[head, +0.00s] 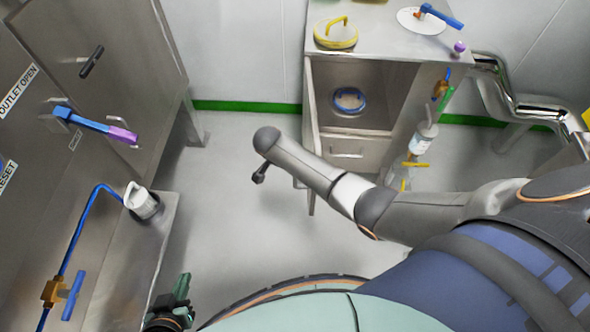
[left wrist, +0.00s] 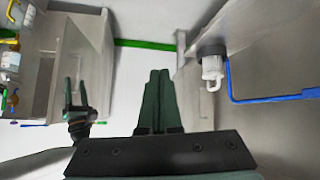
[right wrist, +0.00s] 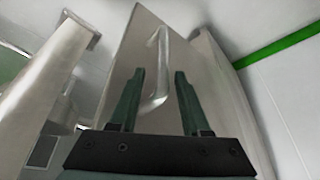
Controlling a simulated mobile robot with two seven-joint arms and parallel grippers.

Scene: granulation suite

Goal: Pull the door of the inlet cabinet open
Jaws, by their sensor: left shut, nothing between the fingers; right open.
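The inlet cabinet (head: 393,140) stands at the back centre in the head view, its upper compartment exposed. Its door (head: 310,190) stands swung out toward me at the left edge, seen nearly edge-on. In the right wrist view the door's outer face (right wrist: 125,65) shows with its bar handle (right wrist: 157,68). My right gripper (right wrist: 158,98) is open, facing that handle, which appears between the fingers; contact cannot be told. The left wrist view also shows the right gripper (left wrist: 75,88). My left gripper (head: 178,292) is shut and empty at the lower left, away from the door.
A blue-rimmed round item (head: 349,100) lies inside the cabinet, above a drawer (head: 343,152). A yellow-handled lid (head: 336,33) is on top. A steel machine (head: 120,30) with a white-capped vessel (head: 141,202) stands at left. Floor between is clear; a steel pipe (head: 505,95) is at right.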

